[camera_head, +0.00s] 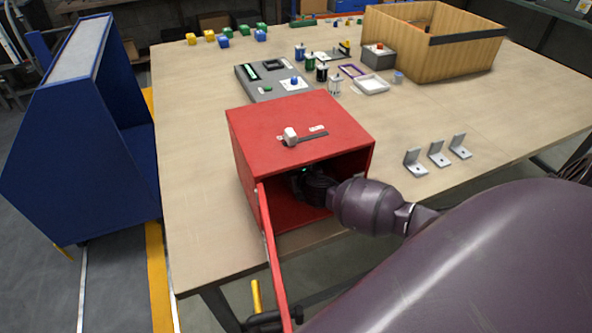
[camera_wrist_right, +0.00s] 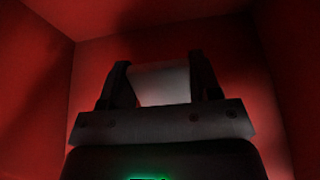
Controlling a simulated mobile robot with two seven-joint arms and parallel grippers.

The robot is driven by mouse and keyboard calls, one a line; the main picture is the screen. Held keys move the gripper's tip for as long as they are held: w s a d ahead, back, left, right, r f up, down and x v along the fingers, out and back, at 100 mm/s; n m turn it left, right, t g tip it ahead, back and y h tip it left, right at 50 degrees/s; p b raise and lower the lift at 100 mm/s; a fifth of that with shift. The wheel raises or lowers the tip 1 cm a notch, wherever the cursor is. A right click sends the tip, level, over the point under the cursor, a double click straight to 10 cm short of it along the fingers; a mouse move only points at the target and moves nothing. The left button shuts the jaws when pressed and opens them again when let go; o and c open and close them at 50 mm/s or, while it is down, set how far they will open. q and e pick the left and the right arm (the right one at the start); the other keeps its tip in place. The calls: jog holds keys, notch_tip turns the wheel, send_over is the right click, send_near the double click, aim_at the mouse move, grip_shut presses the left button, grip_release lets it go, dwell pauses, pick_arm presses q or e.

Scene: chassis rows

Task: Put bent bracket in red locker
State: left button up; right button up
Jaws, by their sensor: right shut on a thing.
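The red locker (camera_head: 300,122) stands on the table with its door (camera_head: 270,250) swung open toward me. My right gripper (camera_head: 312,180) is inside the locker, reached in through the open front. In the right wrist view, my right gripper (camera_wrist_right: 160,85) is shut on a plain grey piece, the bent bracket (camera_wrist_right: 162,84), with the red inner walls around it. The bracket's lower part is hidden by the gripper, and I cannot tell whether it touches the locker floor. Several more grey bent brackets (camera_head: 437,153) stand in a row on the table to the right. My left gripper is not in view.
A white knob-like piece (camera_head: 290,136) sits on the locker's top. Behind the locker are a grey tray (camera_head: 250,86) and small bottles (camera_head: 322,72). A wooden crate (camera_head: 465,58) stands at the back right. A blue cabinet (camera_head: 75,150) stands left of the table.

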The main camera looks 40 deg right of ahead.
jog(key=shift+f, duration=0.1)
jog(key=o, duration=1)
jog(key=shift+s+r, duration=0.25)
jog(key=shift+s, duration=0.05)
jog(key=p+v, duration=0.1)
jog(key=v, duration=0.4)
jog(key=shift+s+a+r, duration=0.1)
jog(key=shift+s+r, duration=0.05)
jog(key=shift+s, duration=0.2)
jog(key=shift+s+a+r+p, duration=0.2)
jog(key=shift+s+p, duration=0.1)
jog(key=shift+s, duration=0.15)
